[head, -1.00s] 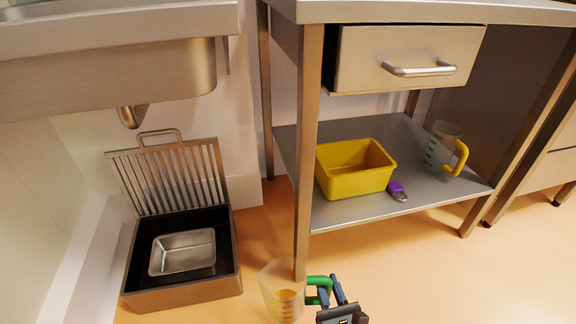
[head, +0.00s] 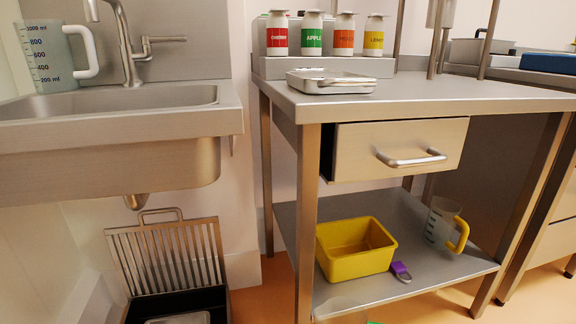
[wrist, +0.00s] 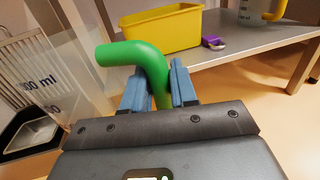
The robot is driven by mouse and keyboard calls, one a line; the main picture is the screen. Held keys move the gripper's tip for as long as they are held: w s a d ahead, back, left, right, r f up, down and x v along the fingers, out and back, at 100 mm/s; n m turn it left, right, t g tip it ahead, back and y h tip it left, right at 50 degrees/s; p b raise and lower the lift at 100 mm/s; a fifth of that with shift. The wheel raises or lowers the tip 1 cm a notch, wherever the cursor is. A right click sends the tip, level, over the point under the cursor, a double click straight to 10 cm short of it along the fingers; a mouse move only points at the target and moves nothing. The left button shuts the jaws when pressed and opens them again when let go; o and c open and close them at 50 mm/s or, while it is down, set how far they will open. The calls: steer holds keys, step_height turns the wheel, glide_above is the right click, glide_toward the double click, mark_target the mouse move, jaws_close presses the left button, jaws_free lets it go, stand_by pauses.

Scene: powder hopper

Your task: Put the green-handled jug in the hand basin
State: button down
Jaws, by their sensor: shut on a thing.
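The green-handled jug (wrist: 72,75) is clear, with dark volume marks, at the left of the wrist view. My gripper (wrist: 158,88) is shut on its green handle (wrist: 130,53), with one blue finger on each side. In the head view only slivers of the jug's rim and green handle show at the bottom edge; my gripper is out of that view. The hand basin (head: 110,163) is steel and mounted at the left, well above the jug. Its inside is only partly visible. Whether the jug holds anything is unclear.
A white-handled jug (head: 50,58) stands at the basin's back left, near the tap (head: 128,45). A steel table (head: 420,100) stands to the right, its front leg (head: 307,225) near the jug. A yellow bin (head: 355,250) and yellow-handled jug (head: 440,222) sit on its lower shelf. A floor drain box (head: 170,300) is at lower left.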

steer(key=s+r+p, duration=0.4)
steer(key=r+p, duration=1.1)
steer(key=p, duration=0.1)
steer(key=s+r+p, duration=0.5)
steer(key=r+p, duration=1)
steer(key=p, duration=0.2)
steer(key=shift+r, duration=0.15)
steer(key=shift+s, duration=0.1)
